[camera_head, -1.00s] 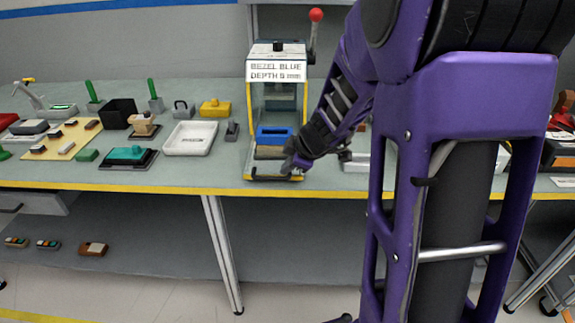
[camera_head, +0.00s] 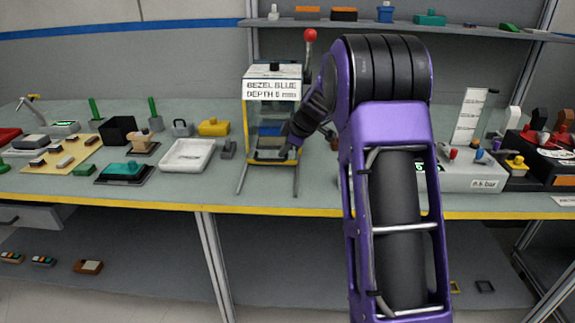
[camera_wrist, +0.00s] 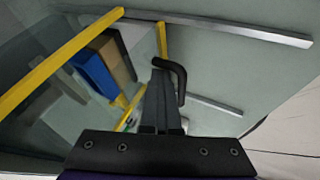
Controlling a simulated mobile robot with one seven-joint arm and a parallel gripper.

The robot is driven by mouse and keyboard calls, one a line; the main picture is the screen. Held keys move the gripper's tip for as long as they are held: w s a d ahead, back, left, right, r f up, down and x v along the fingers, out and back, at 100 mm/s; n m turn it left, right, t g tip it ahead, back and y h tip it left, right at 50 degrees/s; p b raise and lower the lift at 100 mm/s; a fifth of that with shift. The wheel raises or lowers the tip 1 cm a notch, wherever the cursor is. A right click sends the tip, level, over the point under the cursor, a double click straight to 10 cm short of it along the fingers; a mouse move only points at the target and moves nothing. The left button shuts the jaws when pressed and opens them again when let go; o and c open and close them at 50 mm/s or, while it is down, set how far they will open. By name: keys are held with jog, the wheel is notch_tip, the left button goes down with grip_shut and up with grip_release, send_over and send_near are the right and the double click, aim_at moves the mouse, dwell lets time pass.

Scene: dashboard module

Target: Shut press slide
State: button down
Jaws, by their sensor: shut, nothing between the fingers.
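A blue part (camera_head: 270,131) is inside the press; in the wrist view the blue part (camera_wrist: 95,74) lies beside a tan block (camera_wrist: 113,57). My gripper (camera_head: 289,150) is shut and empty at the slide's front right. In the wrist view the fingers (camera_wrist: 161,88) are right beside the black handle (camera_wrist: 178,75); contact is unclear.
A red-knobbed lever (camera_head: 310,36) rises at the press's right. A white tray (camera_head: 187,156) and several small parts stand to its left. A grey pressure unit (camera_head: 470,172) is at the right. Bench surface in front of the press is clear.

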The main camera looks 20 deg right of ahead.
jog(key=w, duration=0.1)
jog(key=w+d, duration=0.1)
jog(key=w, duration=0.3)
jog(key=shift+d, duration=0.35)
jog(key=shift+w+r+p, duration=0.1)
jog(key=shift+r+p, duration=0.15)
jog(key=shift+p, duration=0.05)
